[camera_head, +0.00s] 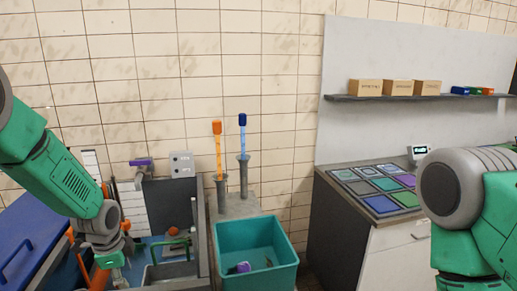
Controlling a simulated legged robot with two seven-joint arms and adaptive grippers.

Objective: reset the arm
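My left arm (62,178) comes in from the left, green with grey joints, and reaches down over the blue work area. My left gripper (108,262) is at its lower end, near the bottom edge of the view. It is small and crowded by orange and green parts, so I cannot tell whether it is open or shut, or whether it holds anything. My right arm (480,215) fills the lower right, green with a large grey joint. Its gripper is outside the view.
A teal bin (286,236) with a few small items stands at bottom centre. Orange (217,150) and blue-topped (242,140) tools stand upright in grey holders behind it. A counter (340,225) with coloured tiles is at right. A shelf (400,97) holds boxes. A blue lid (30,240) is at left.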

